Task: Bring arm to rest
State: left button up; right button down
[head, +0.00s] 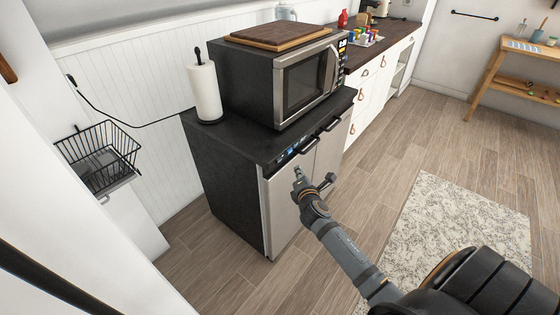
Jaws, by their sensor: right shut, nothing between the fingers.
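My right arm reaches in from the lower right, its gripper (298,173) in front of the dark cabinet (225,172) with light grey doors. The gripper is shut and empty, pointing up toward the cabinet's handles and small lit panel. From this one view I cannot tell whether it touches the cabinet front. My left gripper is not in view.
A microwave (305,80) with a wooden board (278,36) on it and a paper towel roll (204,90) stand on the cabinet. A wire basket (98,158) is at left. A patterned rug (460,220) and open wood floor (400,165) lie at right.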

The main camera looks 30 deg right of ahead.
dwell(0.4)
jog(key=s+a+f+m+g+y+p, duration=0.1)
jog(key=s+f+m+g, duration=0.15)
jog(key=s+f, duration=0.45)
jog(key=s+f+m+g+y+p, duration=0.1)
jog(key=s+f+m+g, duration=0.15)
jog(key=f, duration=0.95)
jog(key=s+a+f+m+g+y+p, duration=0.1)
jog(key=s+f+m+g, duration=0.1)
jog(key=s+f+m, duration=0.5)
jog(key=s+a+f+m+g, duration=0.2)
jog(key=s+f, duration=0.3)
jog(key=s, duration=0.5)
jog(key=s+a+f+m+g+y+p, duration=0.1)
jog(key=s+a+f+m+g, duration=0.1)
jog(key=s+f, duration=0.4)
jog(key=s+a+f+m+g+y+p, duration=0.1)
jog(key=s+f, duration=0.4)
jog(key=s, duration=1)
jog(key=a+m+g, duration=0.1)
jog(key=a+m, duration=0.1)
jog(key=shift+f+m, duration=0.35)
jog(key=shift+m, duration=0.05)
